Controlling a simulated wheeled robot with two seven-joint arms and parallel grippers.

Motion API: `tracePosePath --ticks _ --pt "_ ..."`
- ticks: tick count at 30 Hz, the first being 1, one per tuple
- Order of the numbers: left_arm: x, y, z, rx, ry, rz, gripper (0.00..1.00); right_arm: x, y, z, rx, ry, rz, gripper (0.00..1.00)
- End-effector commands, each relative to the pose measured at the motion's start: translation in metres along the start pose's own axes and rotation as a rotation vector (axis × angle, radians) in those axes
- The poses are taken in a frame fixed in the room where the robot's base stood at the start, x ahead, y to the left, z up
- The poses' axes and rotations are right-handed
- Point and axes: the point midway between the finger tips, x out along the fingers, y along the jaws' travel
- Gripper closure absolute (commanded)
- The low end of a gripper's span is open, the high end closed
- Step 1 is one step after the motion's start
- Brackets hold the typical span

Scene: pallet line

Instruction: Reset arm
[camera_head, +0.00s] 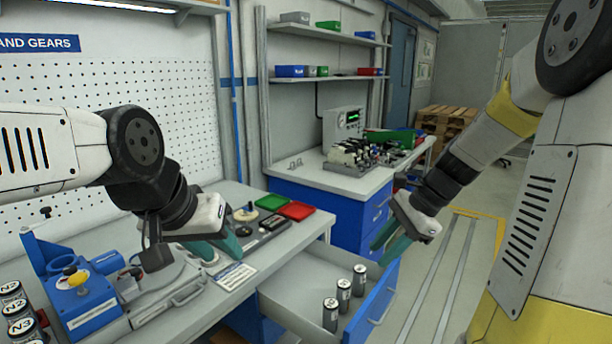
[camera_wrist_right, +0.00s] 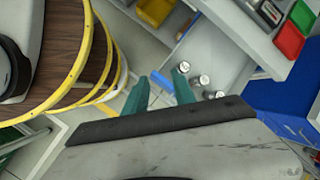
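My left gripper (camera_head: 217,249) hangs over the front part of the workbench, its teal fingers pointing down and apart, with nothing seen between them. My right gripper (camera_head: 386,240) is in the air beside the open drawer's blue front. In the right wrist view, the right gripper's (camera_wrist_right: 160,92) two teal fingers are spread with nothing between them. Neither gripper visibly touches anything.
An open drawer (camera_head: 296,283) under the workbench (camera_head: 229,302) holds three dark cylinders (camera_head: 344,289). A blue fixture (camera_head: 91,302), labelled cylinders (camera_head: 19,318), and green (camera_head: 272,202) and red (camera_head: 297,210) trays are on the bench. The floor at right looks clear.

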Motion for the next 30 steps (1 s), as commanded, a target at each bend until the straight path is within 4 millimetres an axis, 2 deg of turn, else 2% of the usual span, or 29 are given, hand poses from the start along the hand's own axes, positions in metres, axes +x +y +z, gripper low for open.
tracePosePath --ticks 1,6,10,15,21,30 --pt "0.000 0.000 0.000 0.000 0.000 0.000 0.64 -0.012 0.007 0.018 -0.132 0.048 -0.006 0.68" --pt "0.000 0.000 0.000 0.000 0.000 0.000 0.64 -0.042 0.035 0.059 -0.580 0.211 -0.011 0.68" --pt "0.000 0.000 0.000 0.000 0.000 0.000 0.64 -0.060 0.059 0.082 -0.911 0.333 -0.009 0.68" --pt "0.000 0.000 0.000 0.000 0.000 0.000 0.64 -0.076 0.085 0.100 -1.245 0.468 -0.004 0.68" --pt "0.000 0.000 0.000 0.000 0.000 0.000 0.64 -0.083 0.097 0.106 -1.425 0.546 0.004 0.68" --pt "0.000 0.000 0.000 0.000 0.000 0.000 0.64 -0.084 0.098 0.106 -1.441 0.553 0.006 0.68"
